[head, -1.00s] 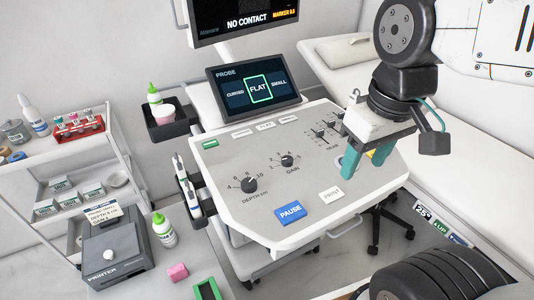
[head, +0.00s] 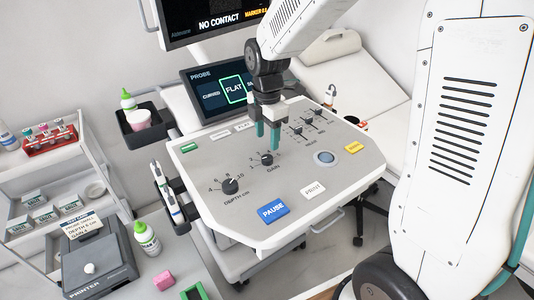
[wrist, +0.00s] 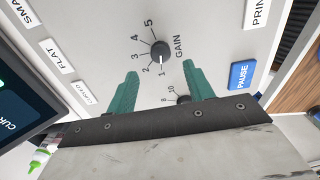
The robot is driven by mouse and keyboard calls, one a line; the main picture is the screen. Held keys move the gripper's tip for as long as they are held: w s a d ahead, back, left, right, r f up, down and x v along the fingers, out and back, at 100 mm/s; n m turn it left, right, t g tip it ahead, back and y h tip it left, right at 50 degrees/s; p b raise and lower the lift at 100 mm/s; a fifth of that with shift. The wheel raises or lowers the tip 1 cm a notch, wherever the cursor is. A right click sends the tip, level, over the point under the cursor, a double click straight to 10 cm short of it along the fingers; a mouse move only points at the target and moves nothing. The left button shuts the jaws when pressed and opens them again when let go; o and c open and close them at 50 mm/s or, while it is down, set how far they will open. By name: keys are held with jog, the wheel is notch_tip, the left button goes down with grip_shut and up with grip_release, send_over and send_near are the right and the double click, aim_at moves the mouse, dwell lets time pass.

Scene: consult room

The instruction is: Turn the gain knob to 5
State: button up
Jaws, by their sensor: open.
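The gain knob (head: 267,159) is a small black dial on the grey console panel (head: 215,155). In the wrist view the knob (wrist: 160,50) shows a white mark pointing at the 1 of its 1 to 5 scale. My gripper (head: 267,140) has two green fingers pointing down close to the knob in the head view. In the wrist view my gripper (wrist: 160,70) is open and empty. Its fingertips stand apart on either side, short of the knob's centre. I cannot tell the height left between fingertips and panel.
The depth knob (head: 230,186) is to the left of the gain knob. Sliders (head: 308,120) are to the right, with a trackball (head: 325,158) near them. The blue pause button (head: 273,210) and print button (head: 314,188) lie in front. A probe screen (head: 205,90) stands behind.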

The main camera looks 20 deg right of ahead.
aim_at(267, 157)
notch_tip(267, 157, down, 7)
jog(key=shift+r, duration=0.1)
dwell(0.3)
jog(key=c, duration=1)
